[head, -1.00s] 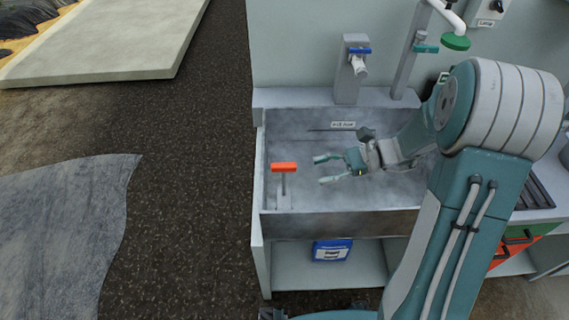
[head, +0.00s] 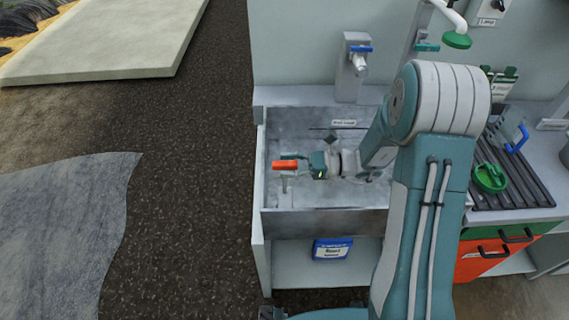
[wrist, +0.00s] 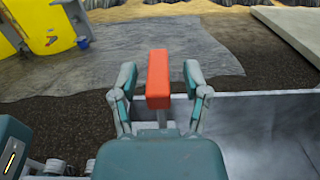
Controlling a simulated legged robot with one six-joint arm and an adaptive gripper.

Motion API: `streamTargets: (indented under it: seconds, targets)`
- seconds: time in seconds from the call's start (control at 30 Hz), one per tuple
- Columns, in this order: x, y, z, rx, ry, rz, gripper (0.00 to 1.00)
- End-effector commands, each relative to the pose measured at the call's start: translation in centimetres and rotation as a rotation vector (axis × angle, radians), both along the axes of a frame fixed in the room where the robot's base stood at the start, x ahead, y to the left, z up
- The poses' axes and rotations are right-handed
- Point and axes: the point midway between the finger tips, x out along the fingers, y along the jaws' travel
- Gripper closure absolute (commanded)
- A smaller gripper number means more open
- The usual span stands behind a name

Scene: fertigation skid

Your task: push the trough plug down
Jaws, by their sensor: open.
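The trough plug has an orange T-handle (head: 284,165) on a thin grey stem, standing upright at the left end of the grey trough (head: 330,222). In the wrist view the orange handle (wrist: 158,78) stands between my two fingers. My gripper (head: 298,164) is at the handle from the right, fingers open on either side of it. The wrist view shows my gripper (wrist: 160,85) with a gap between each finger and the handle. The foot of the stem is hidden behind my gripper's body in the wrist view.
A grey tap post with a blue lever (head: 361,49) stands behind the trough. A blue-and-white container (head: 332,248) sits on the shelf below. A green valve wheel (head: 490,177) lies on the rack at right. The trough walls surround my gripper.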

Motion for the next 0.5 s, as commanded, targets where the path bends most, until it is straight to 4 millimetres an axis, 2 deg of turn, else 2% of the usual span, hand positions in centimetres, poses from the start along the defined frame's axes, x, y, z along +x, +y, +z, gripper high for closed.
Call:
streamTargets:
  seconds: [0.1, 0.37, 0.4, 0.5]
  targets:
    - [-0.01, 0.68, 0.01, 0.0, 0.0, 0.0, 0.4]
    - [0.01, 0.78, 0.01, 0.0, 0.0, -0.001, 0.4]
    - [0.01, 0.77, 0.01, 0.0, 0.0, -0.001, 0.58]
    - [0.01, 0.76, 0.01, 0.0, 0.0, 0.0, 1.0]
